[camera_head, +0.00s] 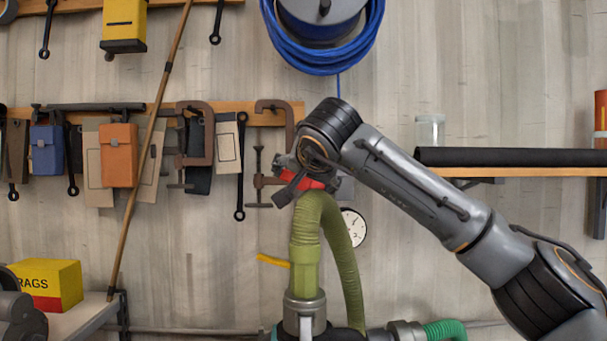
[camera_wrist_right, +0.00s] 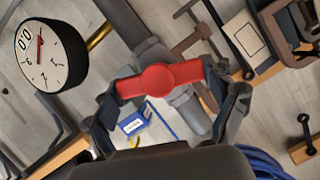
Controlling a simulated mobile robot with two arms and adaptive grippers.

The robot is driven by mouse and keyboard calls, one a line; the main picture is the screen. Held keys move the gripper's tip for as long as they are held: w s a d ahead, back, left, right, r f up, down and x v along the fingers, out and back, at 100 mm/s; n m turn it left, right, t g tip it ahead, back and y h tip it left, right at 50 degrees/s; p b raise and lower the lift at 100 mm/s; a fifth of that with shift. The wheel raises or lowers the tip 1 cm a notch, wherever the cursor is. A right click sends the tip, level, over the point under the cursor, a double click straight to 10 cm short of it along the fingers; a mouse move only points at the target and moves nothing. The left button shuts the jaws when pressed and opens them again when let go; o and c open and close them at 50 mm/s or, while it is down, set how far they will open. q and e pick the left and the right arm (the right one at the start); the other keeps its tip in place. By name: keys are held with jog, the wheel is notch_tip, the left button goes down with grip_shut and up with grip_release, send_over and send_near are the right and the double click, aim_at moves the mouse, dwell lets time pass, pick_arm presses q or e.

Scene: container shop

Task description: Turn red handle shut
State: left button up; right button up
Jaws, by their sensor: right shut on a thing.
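The red handle (camera_head: 309,183) is at the top of the green hose, close to the wall, and partly hidden by my right gripper. In the right wrist view the red handle (camera_wrist_right: 160,78) is a flat bar with a round hub, lying across the grey pipe. My right gripper (camera_head: 292,184) is at the handle. In the right wrist view my right gripper (camera_wrist_right: 172,90) has one finger at each end of the bar and is shut on it.
A round gauge (camera_head: 353,227) hangs behind the green hose (camera_head: 305,258); a yellow lever (camera_head: 272,260) sticks out left. Clamps and pouches hang on the wall rack (camera_head: 265,113). A shelf (camera_head: 520,172) is right. A rag box (camera_head: 50,284) stands lower left.

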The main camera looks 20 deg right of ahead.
jog(key=n+p, duration=0.1)
jog(key=n+h+p, duration=0.1)
jog(key=p, duration=0.1)
jog(key=shift+r+h, duration=0.3)
jog(key=shift+r, duration=0.05)
jog(key=shift+f+n+g+h+p, duration=0.3)
jog(key=shift+n+h+p, duration=0.15)
jog(key=shift+p, duration=0.2)
jog(key=o, duration=1)
jog(key=shift+a, duration=0.1)
jog(key=v, duration=1.2)
